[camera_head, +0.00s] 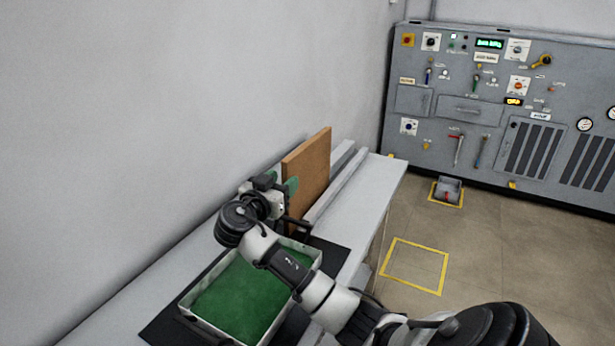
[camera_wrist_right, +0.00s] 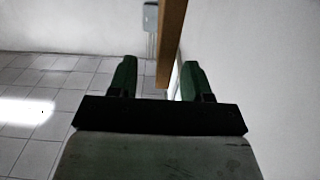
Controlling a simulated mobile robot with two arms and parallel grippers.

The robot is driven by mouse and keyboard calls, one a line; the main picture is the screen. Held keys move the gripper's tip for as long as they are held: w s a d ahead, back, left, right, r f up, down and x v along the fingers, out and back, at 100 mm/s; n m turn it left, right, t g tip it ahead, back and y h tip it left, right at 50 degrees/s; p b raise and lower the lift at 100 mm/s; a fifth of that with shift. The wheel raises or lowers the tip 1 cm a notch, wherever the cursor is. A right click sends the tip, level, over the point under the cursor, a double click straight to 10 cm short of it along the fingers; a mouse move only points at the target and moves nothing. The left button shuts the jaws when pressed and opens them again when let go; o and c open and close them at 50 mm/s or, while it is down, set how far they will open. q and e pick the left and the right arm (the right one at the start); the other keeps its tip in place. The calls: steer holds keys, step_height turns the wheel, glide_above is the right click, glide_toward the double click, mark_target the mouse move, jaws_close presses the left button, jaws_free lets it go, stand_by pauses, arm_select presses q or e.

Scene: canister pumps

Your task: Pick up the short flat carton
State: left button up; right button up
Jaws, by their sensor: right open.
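A brown, flat, board-like carton (camera_head: 308,168) stands upright on its edge on the grey bench, close to the wall in the head view. My right gripper (camera_head: 280,184) is at its near left end, with its green fingers apart. In the right wrist view the carton's narrow brown edge (camera_wrist_right: 172,42) shows between the two open fingers (camera_wrist_right: 158,78), nearer the right one. I cannot tell whether a finger touches it. The carton's lower near part is hidden behind my right gripper and arm. My left gripper is not in view.
A white-rimmed tray with a green floor (camera_head: 240,297) sits on a dark mat (camera_head: 330,254) below my right arm. Pale rails (camera_head: 338,187) run along the bench beside the carton. The wall is close on the left. A grey control panel (camera_head: 470,110) stands at the back.

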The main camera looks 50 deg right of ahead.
mark_target(292, 172)
steer(key=shift+w+f+p+x, duration=0.1)
steer(key=shift+f+p+x, duration=0.1)
steer(key=shift+x, duration=0.85)
steer(key=shift+w+f+p+x, duration=0.1)
steer(key=shift+p+x, duration=0.05)
steer(key=shift+x, duration=0.85)
steer(key=shift+w+f+p+x, duration=0.1)
steer(key=shift+f+p+x, duration=0.1)
steer(key=shift+x, duration=0.85)
steer(key=shift+a+r, duration=0.1)
jaws_close()
